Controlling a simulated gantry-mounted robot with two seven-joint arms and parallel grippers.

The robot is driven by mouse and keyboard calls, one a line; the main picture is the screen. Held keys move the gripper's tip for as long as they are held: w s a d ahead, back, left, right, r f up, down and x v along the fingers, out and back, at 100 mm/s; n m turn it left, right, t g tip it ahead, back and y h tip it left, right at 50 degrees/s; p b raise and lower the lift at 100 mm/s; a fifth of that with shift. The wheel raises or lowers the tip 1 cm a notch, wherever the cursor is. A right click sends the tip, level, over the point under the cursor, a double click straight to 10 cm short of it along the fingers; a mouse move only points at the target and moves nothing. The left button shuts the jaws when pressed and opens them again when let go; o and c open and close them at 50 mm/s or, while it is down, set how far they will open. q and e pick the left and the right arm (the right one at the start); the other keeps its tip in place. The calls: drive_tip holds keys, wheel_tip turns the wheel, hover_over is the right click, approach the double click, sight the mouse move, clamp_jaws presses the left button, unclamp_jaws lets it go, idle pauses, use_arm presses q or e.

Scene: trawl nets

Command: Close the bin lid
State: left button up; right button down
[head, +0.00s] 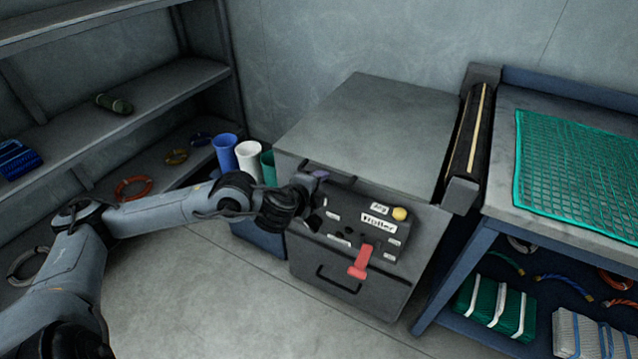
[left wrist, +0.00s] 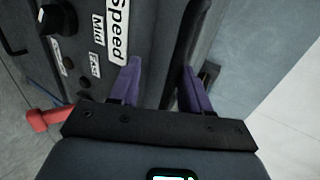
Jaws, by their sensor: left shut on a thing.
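A grey cabinet (head: 375,118) with a flat top stands in the middle of the head view. Its front has a labelled control panel (head: 350,238) with a yellow button (head: 399,213) and a red lever (head: 360,262). My left gripper (head: 316,192) is at the panel's upper left edge. In the left wrist view its purple fingers (left wrist: 160,85) stand either side of the dark grey panel edge, beside a "Speed" label; the exact contact is unclear. A blue bin (head: 262,241) stands left of the cabinet, partly behind my arm. I cannot make out its lid. My right gripper is not in view.
Blue, white (head: 249,158) and green rolls stand by the bin. A shelf (head: 100,125) fills the left. A workbench (head: 580,222) with a green net (head: 585,170) and a roller (head: 470,135) is at right. The front floor is clear.

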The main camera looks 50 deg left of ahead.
use_arm(q)
drive_tip(key=shift+s+d, duration=0.1)
drive_tip(key=shift+d, duration=0.05)
drive_tip(key=p+v, duration=0.3)
drive_tip(key=v, duration=0.7)
drive_tip(key=shift+s+r+p, duration=0.2)
drive_tip(key=shift+p, duration=0.15)
idle(0.4)
